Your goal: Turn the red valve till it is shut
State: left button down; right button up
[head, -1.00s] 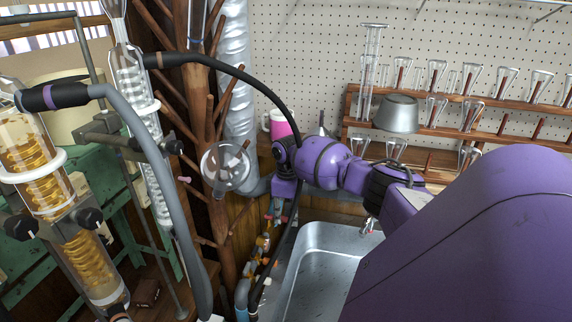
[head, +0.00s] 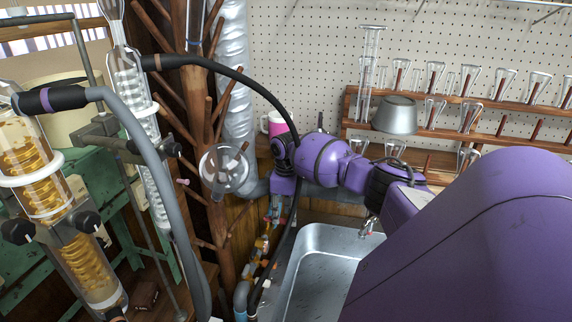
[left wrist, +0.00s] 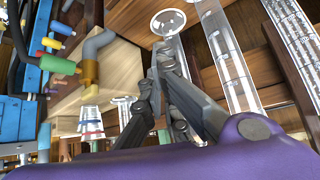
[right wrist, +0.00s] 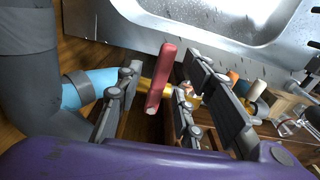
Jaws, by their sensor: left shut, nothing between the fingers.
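The red valve's handle (right wrist: 160,78) is a long red lever in the right wrist view. It stands between the two spread fingers of my right gripper (right wrist: 164,68), with a gap visible on each side. In the head view my right wrist (head: 284,186) is above the pipe fittings between the wooden post and the sink; its fingers and the valve are hard to make out there. My left gripper (left wrist: 163,62) is shut and empty in the left wrist view, near a round glass piece (left wrist: 167,22). It is not seen in the head view.
The metal sink (head: 318,245) lies right of the fittings (head: 262,245). A blue pipe elbow (right wrist: 88,88) is close to the right gripper's left finger. A black hose (head: 255,85) hangs over the fittings. Glass condensers (head: 60,200) and a wooden peg stand (head: 222,240) are at left.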

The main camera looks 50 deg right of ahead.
aim_at(286, 219)
notch_tip(286, 219, up, 11)
jog(key=shift+f, duration=0.2)
jog(key=shift+f, duration=0.1)
dwell(0.5)
